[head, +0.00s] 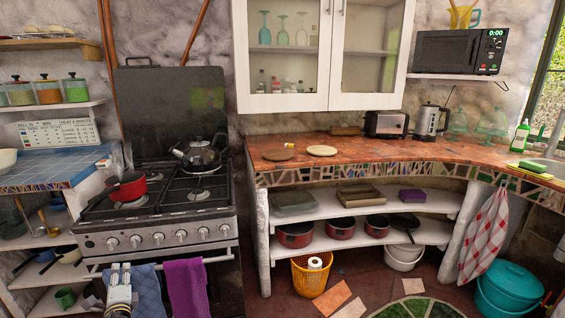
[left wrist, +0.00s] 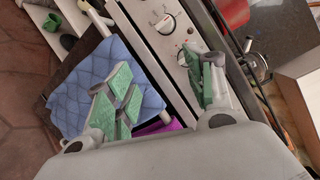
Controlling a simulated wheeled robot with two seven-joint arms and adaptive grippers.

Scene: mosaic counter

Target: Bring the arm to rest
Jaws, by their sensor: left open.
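My left gripper (head: 120,272) is low in front of the stove in the head view, its fingers pointing up. It is in front of the blue quilted towel (head: 146,290) that hangs from the oven handle. In the left wrist view the gripper (left wrist: 160,90) has its green-padded fingers spread apart, with nothing held between them. The blue towel (left wrist: 125,70) and the stove's knob panel (left wrist: 165,30) lie beyond the fingers. Whether the gripper touches the towel cannot be told. My right gripper is in neither view.
The stove (head: 155,215) carries a red pot (head: 127,187) and a kettle (head: 200,153). A purple towel (head: 186,288) hangs beside the blue one. Open shelves (head: 40,240) stand left of the stove. An orange basket (head: 311,277) is on the floor to the right.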

